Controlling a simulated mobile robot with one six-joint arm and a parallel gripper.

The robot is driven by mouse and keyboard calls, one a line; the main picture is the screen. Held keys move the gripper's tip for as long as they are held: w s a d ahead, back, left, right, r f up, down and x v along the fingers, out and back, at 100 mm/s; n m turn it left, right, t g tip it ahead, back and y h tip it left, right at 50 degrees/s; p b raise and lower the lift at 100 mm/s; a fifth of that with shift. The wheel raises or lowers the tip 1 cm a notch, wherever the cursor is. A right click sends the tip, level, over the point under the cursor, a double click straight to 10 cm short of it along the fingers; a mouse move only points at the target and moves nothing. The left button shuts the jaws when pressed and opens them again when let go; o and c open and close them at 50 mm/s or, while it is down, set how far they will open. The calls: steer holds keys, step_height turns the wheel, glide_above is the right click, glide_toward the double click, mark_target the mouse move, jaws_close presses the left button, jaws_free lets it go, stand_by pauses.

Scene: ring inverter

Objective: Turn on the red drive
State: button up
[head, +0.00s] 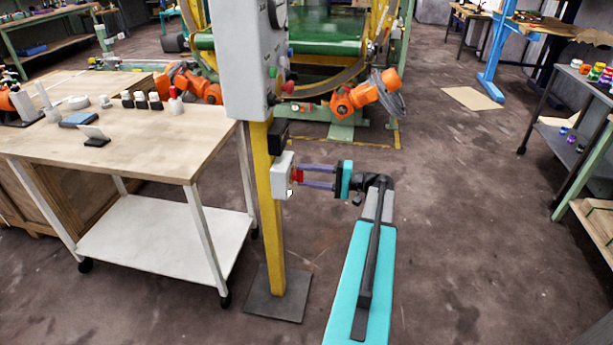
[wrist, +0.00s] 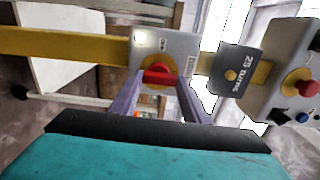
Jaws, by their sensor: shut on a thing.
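A red knob (wrist: 158,74) sits on a yellow round plate on a small grey switch box (wrist: 180,46). In the head view the switch box (head: 280,176) is fixed to the yellow post (head: 268,220), and the red knob (head: 298,175) shows at its right side. My gripper (head: 304,176) reaches in from the right with its two purple fingers. In the wrist view the fingertips (wrist: 159,80) are at either side of the red knob, shut on it. The fingertips partly hide the knob's sides.
A dark label plate (wrist: 231,77) is next to the switch box. A larger grey control panel (head: 240,60) with several buttons is above it on the post. A wooden-topped table (head: 150,150) stands at the left. The floor (head: 470,200) at the right is clear.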

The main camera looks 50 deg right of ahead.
steer(key=shift+s+f, duration=0.1)
steer(key=shift+f, duration=0.05)
steer(key=o, duration=1)
steer(key=shift+o, duration=0.2)
